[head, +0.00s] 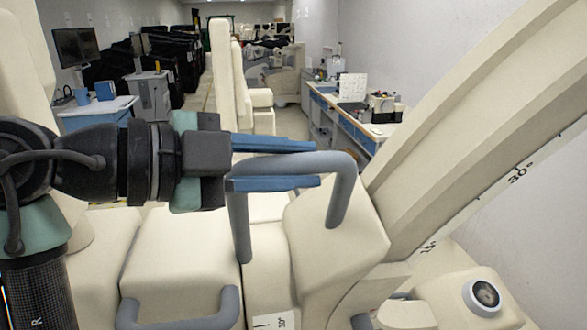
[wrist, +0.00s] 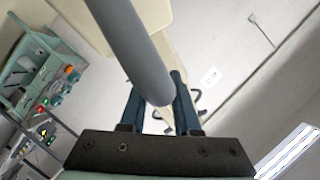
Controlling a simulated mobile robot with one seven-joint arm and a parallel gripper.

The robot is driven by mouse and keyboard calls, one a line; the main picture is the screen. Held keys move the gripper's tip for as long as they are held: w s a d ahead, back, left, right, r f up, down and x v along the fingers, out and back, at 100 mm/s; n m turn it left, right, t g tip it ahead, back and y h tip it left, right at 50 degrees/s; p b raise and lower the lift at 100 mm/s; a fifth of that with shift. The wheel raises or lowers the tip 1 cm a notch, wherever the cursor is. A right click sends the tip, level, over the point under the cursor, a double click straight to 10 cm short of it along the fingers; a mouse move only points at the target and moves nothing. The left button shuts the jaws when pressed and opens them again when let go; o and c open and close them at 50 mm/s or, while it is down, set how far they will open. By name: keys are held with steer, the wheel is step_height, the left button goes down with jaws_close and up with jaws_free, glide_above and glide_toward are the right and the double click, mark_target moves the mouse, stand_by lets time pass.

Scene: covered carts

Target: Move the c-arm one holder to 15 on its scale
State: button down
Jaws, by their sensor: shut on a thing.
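The c-arm (head: 460,125) is a big cream arc rising to the upper right in the head view. Its edge carries a scale strip (head: 475,207), with 30° higher up and what looks like 15 lower, near the cream holder block (head: 335,240). The block has a grey looped handle (head: 342,195). My gripper (head: 316,164) is shut on this handle, one blue finger above its top bar and one below. In the wrist view the grey bar (wrist: 135,45) runs between the fingers (wrist: 155,85). I cannot see a pointer or exact reading.
Another cream block (head: 180,255) with a grey handle (head: 180,312) sits at lower left. A white label (head: 275,320) with unclear marks is beside it. A round dark dial (head: 485,295) is at lower right. Desks (head: 350,115) and carts stand farther back, with a wall at right.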

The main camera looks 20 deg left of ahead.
steer(key=shift+w+a+r, duration=0.25)
steer(key=shift+a+r, duration=0.05)
steer(key=shift+r, duration=0.25)
steer(key=shift+w+a, duration=0.1)
steer(key=shift+w, duration=0.05)
steer(key=c, duration=1.1)
jaws_free()
steer(key=shift+w, duration=0.1)
steer(key=o, duration=0.4)
steer(key=shift+w+a+f, duration=0.15)
steer(key=shift+w+f, duration=0.1)
steer(key=shift+o, duration=0.2)
steer(key=shift+s, duration=0.3)
steer(key=shift+s+a+b, duration=0.35)
steer(key=shift+s+b, duration=0.05)
steer(key=shift+b, duration=0.15)
steer(key=b+v, duration=0.2)
steer(key=v, duration=0.4)
steer(key=shift+r, duration=0.2)
